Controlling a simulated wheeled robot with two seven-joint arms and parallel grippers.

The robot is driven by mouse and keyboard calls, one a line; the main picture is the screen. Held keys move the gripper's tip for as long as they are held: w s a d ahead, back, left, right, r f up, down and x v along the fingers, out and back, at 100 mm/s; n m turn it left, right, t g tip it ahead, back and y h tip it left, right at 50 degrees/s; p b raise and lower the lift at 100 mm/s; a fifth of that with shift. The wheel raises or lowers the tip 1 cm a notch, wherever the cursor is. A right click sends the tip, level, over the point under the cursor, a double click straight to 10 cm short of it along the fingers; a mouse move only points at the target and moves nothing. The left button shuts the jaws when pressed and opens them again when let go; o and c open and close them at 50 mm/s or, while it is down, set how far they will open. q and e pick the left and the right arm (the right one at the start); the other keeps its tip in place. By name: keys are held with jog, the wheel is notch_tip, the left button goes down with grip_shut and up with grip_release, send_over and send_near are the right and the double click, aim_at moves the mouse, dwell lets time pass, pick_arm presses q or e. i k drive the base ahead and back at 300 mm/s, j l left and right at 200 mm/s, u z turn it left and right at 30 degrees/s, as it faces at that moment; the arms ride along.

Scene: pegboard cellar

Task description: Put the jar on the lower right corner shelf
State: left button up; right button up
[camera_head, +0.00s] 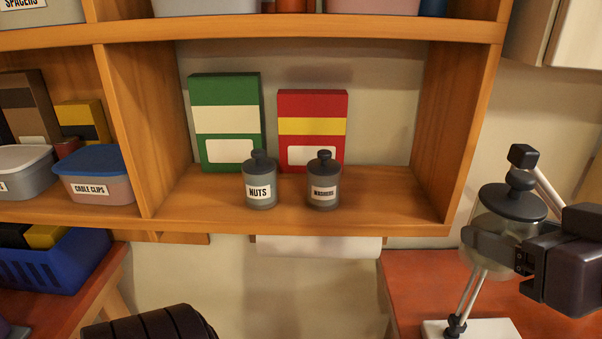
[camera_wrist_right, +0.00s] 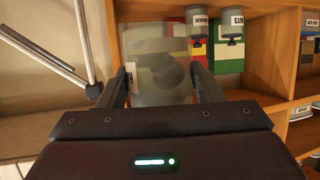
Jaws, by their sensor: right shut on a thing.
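A see-through jar (camera_head: 490,235) with a dark knobbed lid is held upright at the right of the head view, in front of the red worktop. My right gripper (camera_head: 478,243) is shut around its body; the jar also fills the space between the fingers in the right wrist view (camera_wrist_right: 155,70). Its label is seen edge-on and cannot be read. The lower right corner shelf (camera_head: 400,205) is to the left of the jar. It holds a NUTS jar (camera_head: 260,185) and a WASHERS jar (camera_head: 323,185) near its front.
A green box (camera_head: 225,95) and a red box (camera_head: 313,100) stand behind the shelf jars. Bare board lies right of the WASHERS jar, up to the side panel (camera_head: 458,130). A lamp (camera_head: 470,300) stands close behind the held jar. A paper roll (camera_head: 320,246) hangs beneath the shelf.

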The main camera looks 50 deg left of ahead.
aim_at(376, 204)
jog(key=i+j, duration=0.1)
jog(key=j, duration=0.3)
jog(key=i+j, duration=0.15)
jog(key=j, duration=0.25)
jog(key=i+j, duration=0.1)
jog(key=j, duration=0.35)
